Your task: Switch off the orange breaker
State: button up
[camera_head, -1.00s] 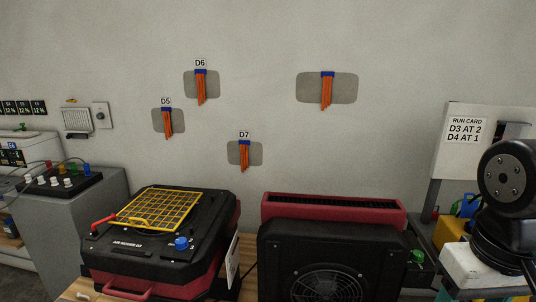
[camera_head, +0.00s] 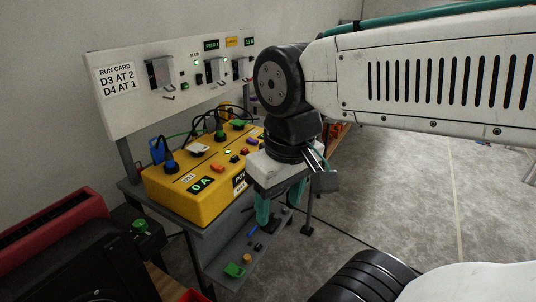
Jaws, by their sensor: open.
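A yellow power box (camera_head: 202,203) stands on a grey stand, with a row of small coloured switches on its sloping top. An orange switch (camera_head: 217,168) sits near the left of this row, with black, red and other small switches to its right. Its on or off position is too small to tell. My gripper (camera_head: 279,214) points down just right of the box's front corner. Its teal fingers are apart and empty. My wrist hides the right end of the box.
A panel (camera_head: 137,98) with a run card and several switches rises behind the box. Plugs and cables stand on the box top. A lower shelf (camera_head: 225,268) holds small parts. A red and black machine (camera_head: 62,245) is at left. Open floor lies to the right.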

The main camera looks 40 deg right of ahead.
aim_at(216, 166)
jog(key=z, duration=0.4)
jog(key=k, duration=0.65)
jog(key=z, duration=0.45)
jog(key=i, duration=1.4)
jog(key=u, duration=0.35)
